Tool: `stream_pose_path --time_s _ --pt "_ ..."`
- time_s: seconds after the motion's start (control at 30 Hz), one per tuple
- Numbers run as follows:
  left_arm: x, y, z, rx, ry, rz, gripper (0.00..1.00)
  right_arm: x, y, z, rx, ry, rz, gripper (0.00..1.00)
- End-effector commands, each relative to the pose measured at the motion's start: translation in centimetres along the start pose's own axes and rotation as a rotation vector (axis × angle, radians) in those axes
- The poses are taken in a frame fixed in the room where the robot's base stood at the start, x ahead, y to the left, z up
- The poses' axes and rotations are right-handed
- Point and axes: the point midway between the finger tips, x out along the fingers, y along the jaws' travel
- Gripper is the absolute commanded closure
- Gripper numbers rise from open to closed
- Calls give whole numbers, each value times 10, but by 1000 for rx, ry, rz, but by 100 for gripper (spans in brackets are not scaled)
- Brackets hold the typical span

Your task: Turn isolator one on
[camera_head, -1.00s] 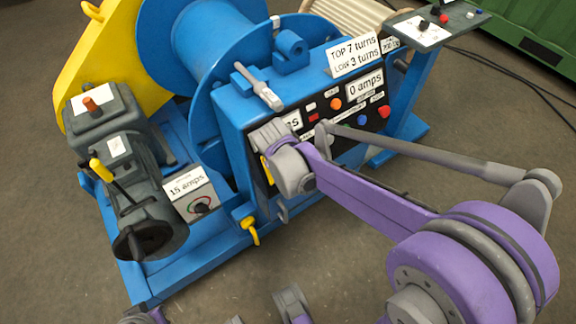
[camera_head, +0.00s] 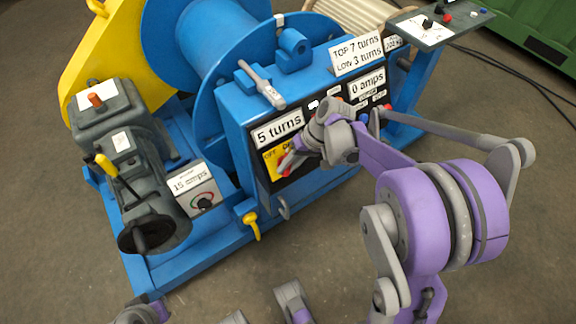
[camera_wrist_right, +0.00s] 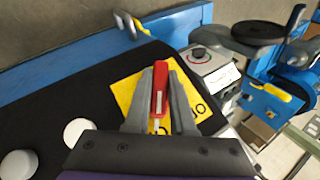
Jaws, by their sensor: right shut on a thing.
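The isolator is a red handle (camera_wrist_right: 159,88) on a yellow plate (camera_wrist_right: 128,95) on the black panel of the blue winch. In the head view the yellow plate (camera_head: 270,160) shows "OFF" and part of another word below the "5 turns" sign. My right gripper (camera_wrist_right: 160,85) is shut on the red handle, one grey finger along each side. In the head view the right gripper (camera_head: 290,160) reaches the plate from the right and hides part of it. The handle's exact setting is hard to read.
The "5 turns" sign (camera_head: 278,129) sits just above the plate. Several buttons and the "0 amps" sign (camera_head: 367,83) lie along the panel to the right. A grey motor (camera_head: 125,150) and "15 amps" box (camera_head: 190,187) stand to the left. Floor in front is mostly clear.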

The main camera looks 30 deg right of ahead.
Motion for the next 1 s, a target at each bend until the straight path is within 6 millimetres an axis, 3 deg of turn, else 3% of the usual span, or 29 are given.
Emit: stream_pose_path --time_s 0.4,0.97,1.0 --pt "7 0 2 0 -3 0 100 1 0 0 110 0 -156 100" --pt "8 0 3 0 -3 0 100 1 -1 0 126 -1 -177 100" --pt "8 0 3 0 -3 0 100 1 -1 0 126 -2 -177 72"
